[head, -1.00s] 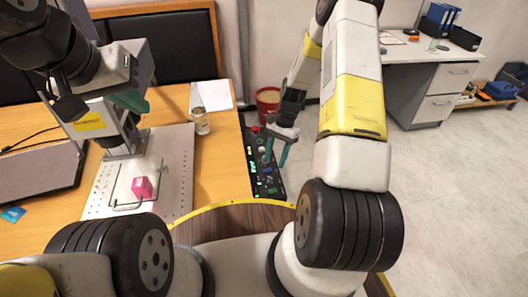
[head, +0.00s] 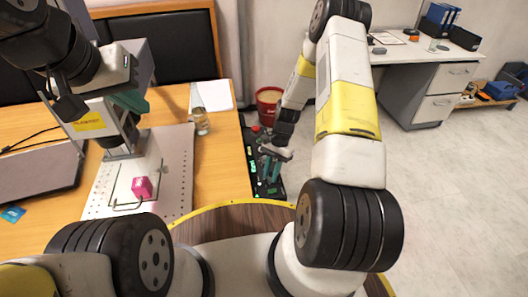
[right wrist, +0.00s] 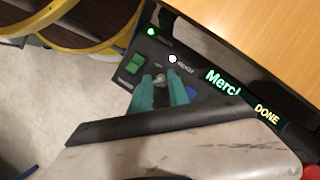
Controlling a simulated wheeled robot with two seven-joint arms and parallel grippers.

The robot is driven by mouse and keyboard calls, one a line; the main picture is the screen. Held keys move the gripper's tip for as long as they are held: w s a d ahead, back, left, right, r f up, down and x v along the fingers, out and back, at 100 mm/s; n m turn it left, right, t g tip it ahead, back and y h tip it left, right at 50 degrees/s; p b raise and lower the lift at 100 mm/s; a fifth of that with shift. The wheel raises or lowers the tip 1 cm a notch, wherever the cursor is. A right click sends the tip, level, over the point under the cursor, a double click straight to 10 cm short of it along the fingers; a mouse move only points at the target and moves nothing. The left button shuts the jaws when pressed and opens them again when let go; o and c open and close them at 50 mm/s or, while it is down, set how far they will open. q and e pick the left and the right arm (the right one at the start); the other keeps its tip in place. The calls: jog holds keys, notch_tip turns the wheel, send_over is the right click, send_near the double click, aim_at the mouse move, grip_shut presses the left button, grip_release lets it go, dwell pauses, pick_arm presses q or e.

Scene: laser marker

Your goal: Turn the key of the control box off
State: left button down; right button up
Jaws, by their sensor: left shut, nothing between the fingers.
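The black control box (head: 252,150) runs along the right edge of the table, with lit buttons and labels. In the right wrist view, the control box (right wrist: 207,76) shows a small silver key (right wrist: 160,79) between my right gripper's teal fingertips. My right gripper (head: 270,170) is low over the box's near part. In the right wrist view its fingers (right wrist: 160,88) stand apart on both sides of the key, with a small gap; contact is not clear. My left gripper (head: 132,101) is shut and empty beside the laser marker, partly hidden by my arm.
A pink cube (head: 142,187) sits on the perforated plate (head: 177,165) under the laser marker. A glass bottle (head: 201,122) and papers (head: 211,94) stand behind it. A red bucket (head: 268,102) is beyond the box. In the wrist view, a green switch (right wrist: 135,64) is beside the key.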

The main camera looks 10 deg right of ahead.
grip_shut()
jog(key=n+g+h, duration=0.1)
jog(key=n, duration=0.3)
jog(key=shift+w+a+n, duration=0.1)
jog(key=shift+n, duration=0.2)
jog(key=n+h, duration=0.2)
jog(key=n, duration=0.2)
jog(key=shift+a+n, duration=0.15)
jog(key=shift+n, duration=0.15)
jog(key=n+h, duration=0.2)
jog(key=n, duration=0.2)
jog(key=shift+a+n, duration=0.1)
jog(key=shift+n, duration=0.2)
jog(key=shift+n+t+h, duration=0.5)
jog(key=shift+n+h, duration=0.2)
jog(key=shift+n, duration=1.3)
jog(key=o, duration=0.9)
grip_release()
